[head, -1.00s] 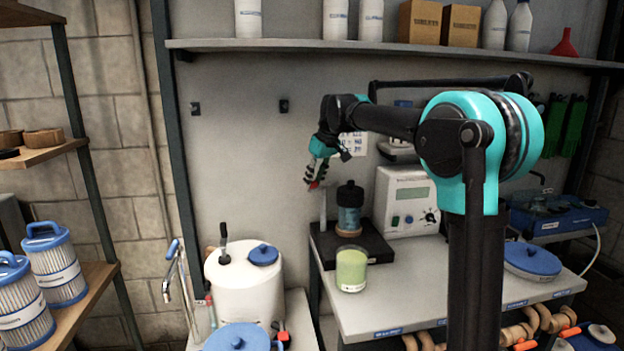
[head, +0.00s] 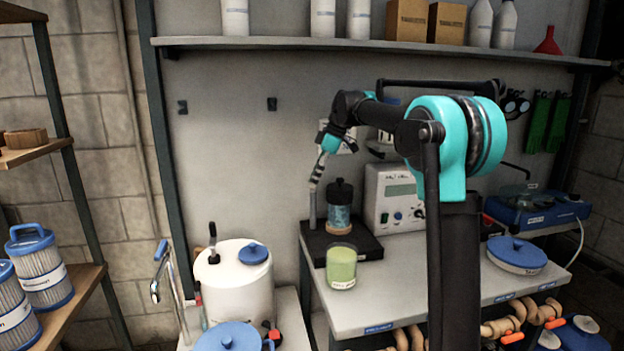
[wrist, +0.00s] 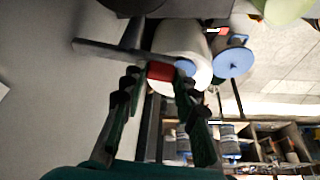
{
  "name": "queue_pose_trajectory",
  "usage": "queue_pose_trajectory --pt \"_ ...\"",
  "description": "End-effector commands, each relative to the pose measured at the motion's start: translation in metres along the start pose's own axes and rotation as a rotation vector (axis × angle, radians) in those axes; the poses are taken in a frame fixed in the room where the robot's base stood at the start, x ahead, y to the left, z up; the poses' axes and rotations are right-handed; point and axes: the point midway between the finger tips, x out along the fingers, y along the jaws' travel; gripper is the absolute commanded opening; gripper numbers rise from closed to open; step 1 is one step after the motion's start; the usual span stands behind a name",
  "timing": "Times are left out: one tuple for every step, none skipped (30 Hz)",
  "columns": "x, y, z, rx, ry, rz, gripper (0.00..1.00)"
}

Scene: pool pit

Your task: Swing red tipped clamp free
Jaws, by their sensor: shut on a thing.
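The clamp's red tip (wrist: 160,71) shows in the wrist view between the dark ribbed fingers of my gripper (wrist: 158,84), which is shut on it. The clamp's grey bar (wrist: 105,50) runs left from the red tip. In the head view my gripper (head: 317,175) points down near the top of the grey post (head: 313,208), left of the dark-lidded blue jar (head: 340,213). The jar stands on the black stand base (head: 352,247). The red tip is too small to make out in the head view now.
A green jar (head: 341,266) stands close in front of the base. A white instrument box (head: 394,197) stands to the right. A white tank (head: 234,284) with a blue cap is at the lower left. A shelf (head: 380,45) spans above my arm.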

Motion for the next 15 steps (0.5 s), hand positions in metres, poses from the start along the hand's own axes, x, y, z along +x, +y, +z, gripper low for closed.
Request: queue_pose_trajectory --pt "-0.0006 0.0009 0.0011 -0.015 0.000 -0.006 0.00" --pt "-0.0008 0.0010 0.0016 -0.026 0.000 -0.011 0.00" --pt "-0.0010 0.0009 0.0022 -0.038 0.000 -0.016 0.00" --pt "-0.0012 0.0009 0.0026 -0.045 0.000 -0.019 0.00" --pt "-0.0013 0.0009 0.0030 -0.052 0.000 -0.022 0.00" --pt "-0.0015 0.0010 0.0033 -0.060 0.000 -0.025 0.00" --pt "-0.0016 0.0010 0.0036 -0.065 0.000 -0.027 0.00" --pt "-0.0016 0.0010 0.0037 -0.069 0.000 -0.028 0.00" --pt "-0.0017 0.0011 0.0040 -0.073 0.000 -0.030 0.00" --pt "-0.0018 0.0011 0.0041 -0.076 0.000 -0.031 0.00" --pt "-0.0018 0.0011 0.0042 -0.078 0.000 -0.032 0.00" --pt "-0.0018 0.0011 0.0043 -0.080 0.000 -0.032 0.00" --pt "-0.0018 0.0011 0.0043 -0.081 0.000 -0.033 0.00" --pt "-0.0018 0.0011 0.0043 -0.082 0.000 -0.033 0.00" --pt "-0.0018 0.0011 0.0044 -0.082 0.000 -0.033 0.00"
